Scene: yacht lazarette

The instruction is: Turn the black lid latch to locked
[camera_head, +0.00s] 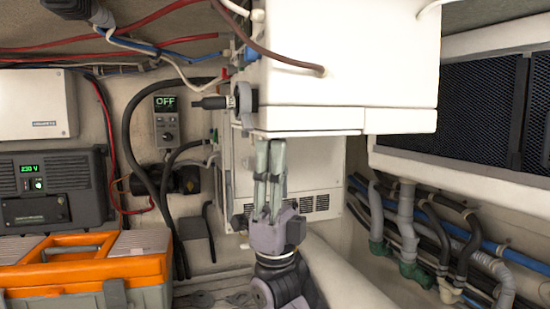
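A dark grey ring (244,102) with a black handle (210,103) pointing left is on the left side of the white box (340,60). It looks like the black lid latch, but I cannot tell whether it is locked. My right gripper (270,143) points up, its fingertips just under the front lower edge of the white box, to the right of and below the latch. It is apart from the latch. Its fingers look close together; the tips are partly hard to see, and nothing shows between them. My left gripper is not in view.
An orange toolbox (85,262) stands at lower left beside a black power unit (52,188). A controller reading OFF (166,120) hangs on the back wall. Red, blue and black cables run near the latch. Hoses (430,225) line the right wall.

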